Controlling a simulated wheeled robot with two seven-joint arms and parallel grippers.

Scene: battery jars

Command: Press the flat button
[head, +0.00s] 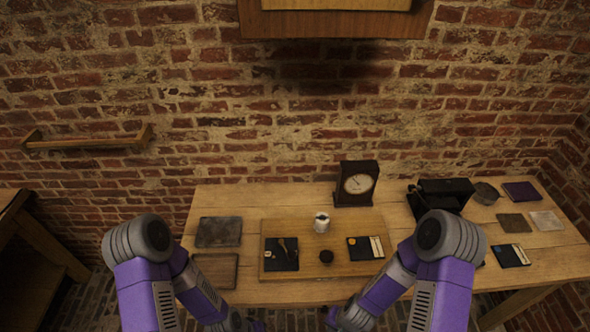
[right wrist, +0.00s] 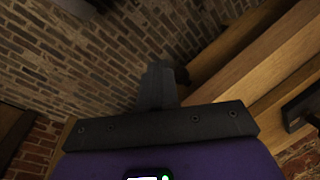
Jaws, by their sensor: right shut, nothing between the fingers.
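A small dark round piece (head: 326,256) lies on the raised wooden board (head: 305,272) on the table; it may be the flat button, but it is too small to be sure. My right gripper (head: 333,318) is at the table's front edge, below and apart from the board, mostly cut off. In the right wrist view its fingers (right wrist: 161,84) are together and empty. My left gripper (head: 258,326) barely shows at the bottom edge; its fingers are hidden.
The board also bears a black panel with a brass lever (head: 288,262) and a black-and-white panel (head: 360,243). A clock (head: 357,184) stands behind. A black device (head: 440,192), a round tin (head: 485,193) and flat plates are at right. Dark plates (head: 219,232) lie left.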

